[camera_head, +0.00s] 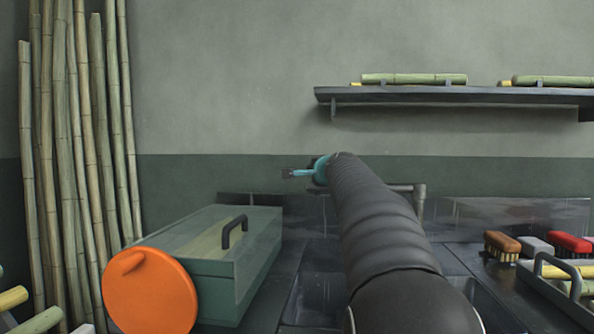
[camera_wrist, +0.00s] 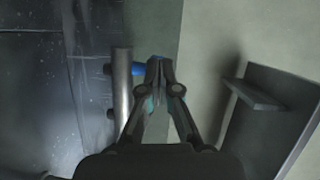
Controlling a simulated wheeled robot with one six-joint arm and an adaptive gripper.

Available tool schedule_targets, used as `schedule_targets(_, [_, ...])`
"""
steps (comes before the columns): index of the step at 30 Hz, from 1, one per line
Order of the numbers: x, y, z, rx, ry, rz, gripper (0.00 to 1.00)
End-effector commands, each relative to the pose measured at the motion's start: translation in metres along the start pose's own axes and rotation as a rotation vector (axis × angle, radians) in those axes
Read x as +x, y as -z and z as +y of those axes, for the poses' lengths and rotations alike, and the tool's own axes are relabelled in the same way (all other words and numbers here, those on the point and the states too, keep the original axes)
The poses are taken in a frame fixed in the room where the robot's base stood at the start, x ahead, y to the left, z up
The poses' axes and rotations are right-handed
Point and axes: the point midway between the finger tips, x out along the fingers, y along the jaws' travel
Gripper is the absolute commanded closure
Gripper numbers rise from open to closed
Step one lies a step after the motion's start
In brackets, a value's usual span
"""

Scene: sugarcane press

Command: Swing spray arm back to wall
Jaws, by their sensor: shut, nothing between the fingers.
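A grey metal pipe, which looks like the spray arm (camera_head: 407,188), runs level near the wall and bends down at its right end. My own arm hides its left part in the head view. In the wrist view the pipe (camera_wrist: 122,90) lies just left of my gripper (camera_wrist: 159,68), with a blue fitting (camera_wrist: 107,69) on it. The gripper is shut and empty, its tips close beside the blue part. I cannot tell whether they touch it. A teal piece with a dark tip (camera_head: 300,173) shows left of my arm; I cannot tell what it belongs to.
A green box (camera_head: 215,250) with a handle and an orange disc (camera_head: 150,292) stand at left, near tall canes (camera_head: 75,150). A wall shelf (camera_head: 450,95) holds cane pieces. Several brushes (camera_head: 535,245) and a tray (camera_head: 550,285) are at right. The shelf also shows in the wrist view (camera_wrist: 270,110).

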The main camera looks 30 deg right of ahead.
Motion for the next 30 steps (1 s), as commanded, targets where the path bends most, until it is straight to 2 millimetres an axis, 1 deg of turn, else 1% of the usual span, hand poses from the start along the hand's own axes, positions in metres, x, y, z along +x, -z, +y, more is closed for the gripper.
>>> schedule_targets(1, [-0.009,-0.005,-0.003,-0.001,0.005,-0.003,1.00])
schedule_targets(3, [-0.019,-0.012,-0.006,-0.001,0.008,-0.008,1.00])
schedule_targets(6, [-0.032,-0.033,-0.012,-0.003,0.008,-0.013,1.00])
schedule_targets(14, [-0.062,-0.068,-0.020,-0.002,0.006,0.000,1.00])
schedule_targets(16, [-0.064,-0.072,-0.016,-0.002,0.005,0.003,1.00])
schedule_targets(24, [-0.072,-0.086,-0.018,-0.001,0.006,0.002,1.00])
schedule_targets(30, [-0.073,-0.089,-0.018,0.000,0.006,0.001,1.00])
